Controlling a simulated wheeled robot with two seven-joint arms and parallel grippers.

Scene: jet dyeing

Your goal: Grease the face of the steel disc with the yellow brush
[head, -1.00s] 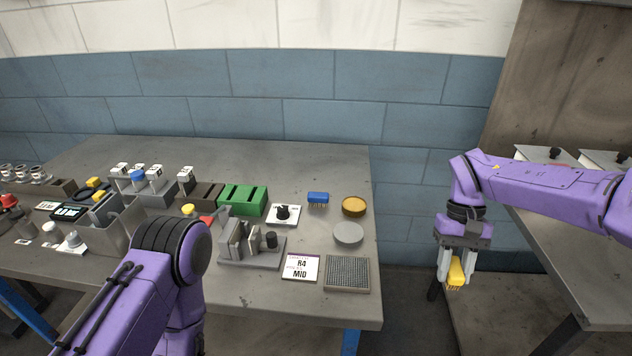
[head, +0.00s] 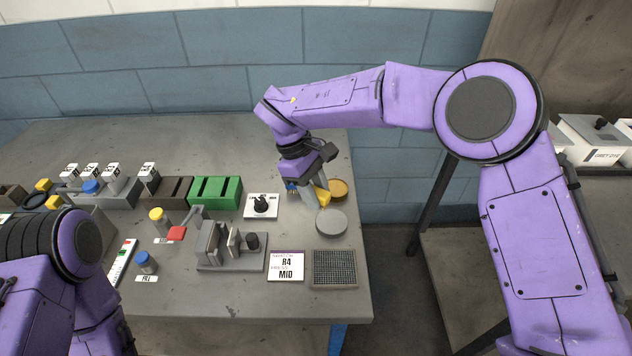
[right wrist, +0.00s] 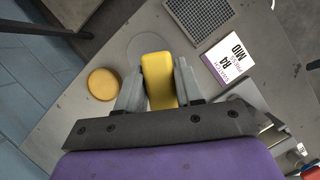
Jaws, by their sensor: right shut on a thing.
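The grey steel disc (head: 332,223) lies flat near the table's right edge. It also shows in the right wrist view (right wrist: 137,47), partly hidden by the brush and a finger. My right gripper (head: 313,194) is shut on the yellow brush (head: 323,197), whose yellow block sits between the fingers in the wrist view (right wrist: 158,76). The brush is just behind the disc in the head view; I cannot tell whether its bristles touch anything. A round amber pad or tin (head: 340,190) lies behind the disc, and shows in the wrist view (right wrist: 103,84). My left gripper is out of view.
A dark mesh pad (head: 334,268) and an "R4 MID" card (head: 286,265) lie in front of the disc. A grey fixture (head: 231,260), a knob plate (head: 261,205) and a green slotted block (head: 215,194) stand left.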

